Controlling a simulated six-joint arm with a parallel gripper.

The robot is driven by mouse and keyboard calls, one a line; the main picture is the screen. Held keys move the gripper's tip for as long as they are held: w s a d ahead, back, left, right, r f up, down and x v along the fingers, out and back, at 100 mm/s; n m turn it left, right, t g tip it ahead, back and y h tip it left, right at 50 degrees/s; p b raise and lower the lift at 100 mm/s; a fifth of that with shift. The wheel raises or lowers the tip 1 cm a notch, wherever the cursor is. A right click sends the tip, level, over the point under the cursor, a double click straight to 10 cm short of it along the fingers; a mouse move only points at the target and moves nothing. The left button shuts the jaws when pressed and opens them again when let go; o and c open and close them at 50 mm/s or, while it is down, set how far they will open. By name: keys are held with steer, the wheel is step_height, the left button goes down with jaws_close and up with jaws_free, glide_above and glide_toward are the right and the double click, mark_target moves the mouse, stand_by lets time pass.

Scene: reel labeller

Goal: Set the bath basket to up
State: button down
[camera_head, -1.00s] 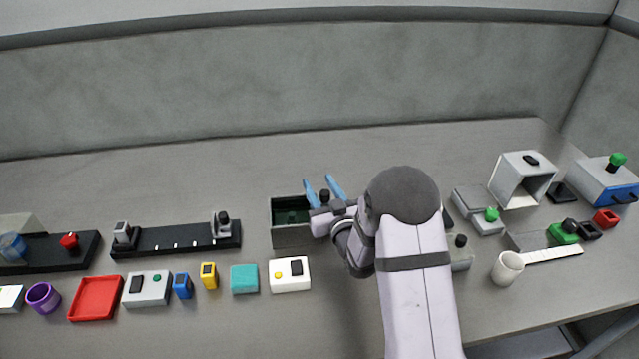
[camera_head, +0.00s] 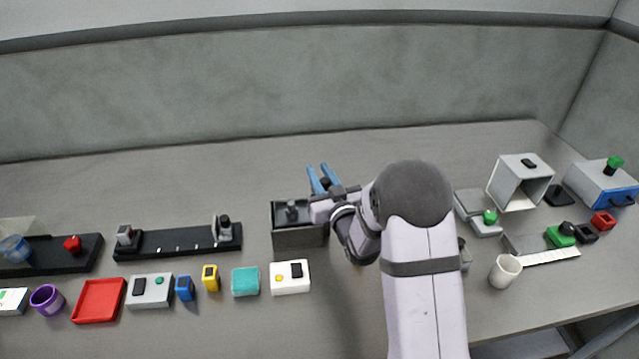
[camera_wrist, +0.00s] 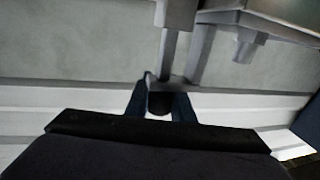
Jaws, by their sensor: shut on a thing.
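The bath (camera_head: 298,238) is a grey open-topped box at the middle of the bench. Inside it, a grey basket (camera_head: 283,213) shows near the rim, with a small dark upright piece on it. My gripper (camera_head: 323,180) is at the bath's right back corner, its blue fingers on either side of a dark knob (camera_head: 325,183). The wrist view shows the dark knob (camera_wrist: 160,103) between the two dark blue fingertips (camera_wrist: 160,108), which are shut on it. My gripper hides part of the bath's right side.
A white box with a yellow and a black button (camera_head: 290,278) and a teal block (camera_head: 245,281) stand in front of the bath. A black rail (camera_head: 178,240) lies to its left. The bench behind is clear.

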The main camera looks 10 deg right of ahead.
steer(key=shift+w+r, duration=0.1)
steer(key=shift+r, duration=0.7)
steer(key=c, duration=1.5)
jaws_free()
steer(key=shift+r, duration=0.1)
steer(key=shift+c, duration=0.2)
steer(key=shift+f, duration=0.2)
steer(key=s+d+b, duration=0.1)
steer(key=s+b, duration=0.1)
steer(key=s, duration=0.5)
steer(key=shift+s+d, duration=0.15)
steer(key=shift+d, duration=0.1)
steer(key=shift+r, duration=0.1)
